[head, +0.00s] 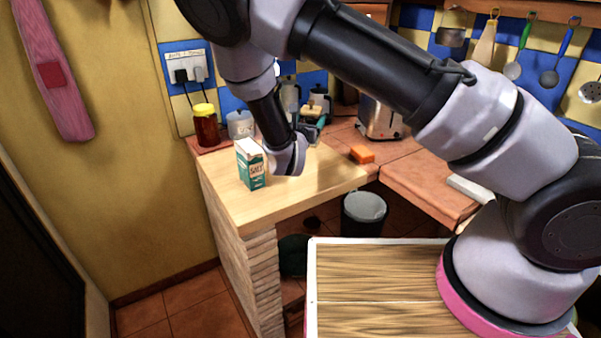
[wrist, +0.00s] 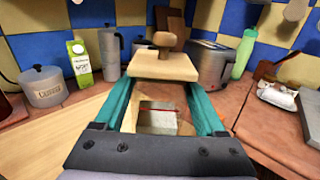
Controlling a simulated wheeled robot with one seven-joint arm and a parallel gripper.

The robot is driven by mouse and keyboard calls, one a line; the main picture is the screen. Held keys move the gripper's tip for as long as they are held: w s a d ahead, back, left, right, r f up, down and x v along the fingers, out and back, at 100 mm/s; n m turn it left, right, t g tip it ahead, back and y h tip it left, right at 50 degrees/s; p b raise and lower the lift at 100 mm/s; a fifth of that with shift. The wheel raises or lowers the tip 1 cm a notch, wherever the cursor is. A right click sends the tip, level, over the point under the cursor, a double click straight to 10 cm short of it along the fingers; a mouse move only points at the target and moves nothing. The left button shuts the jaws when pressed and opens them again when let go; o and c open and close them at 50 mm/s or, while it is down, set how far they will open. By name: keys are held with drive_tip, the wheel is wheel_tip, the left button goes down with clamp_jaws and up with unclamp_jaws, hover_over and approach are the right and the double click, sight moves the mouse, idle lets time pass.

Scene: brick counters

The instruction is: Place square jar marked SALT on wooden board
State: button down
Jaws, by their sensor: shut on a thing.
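My gripper (wrist: 158,88) has teal fingers, shut on a square jar (wrist: 164,66) with a pale wooden lid and round knob. The wrist view shows mainly the lid; no SALT marking is visible on the jar. In the head view, my gripper (head: 311,127) and the jar's lid (head: 312,108) show small behind my wrist, near the back of the counter. The light wooden board (head: 290,190) covers the near counter top; it also shows at lower left in the wrist view (wrist: 62,135). I cannot tell whether the jar touches a surface.
A green and white carton (head: 251,166) stands on the board's left part. An orange block (head: 362,154) and toaster (head: 380,118) are to the right. The board's front middle is clear.

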drive_tip(key=a, duration=0.1)
drive_tip(key=s+a+y, duration=0.1)
drive_tip(key=shift+a+n, duration=0.3)
drive_tip(key=shift+n, duration=0.1)
wheel_tip(320, 180, down, 6)
drive_tip(key=shift+r, duration=0.25)
drive_tip(key=shift+f, duration=2)
unclamp_jaws()
drive_tip(key=shift+f, duration=0.1)
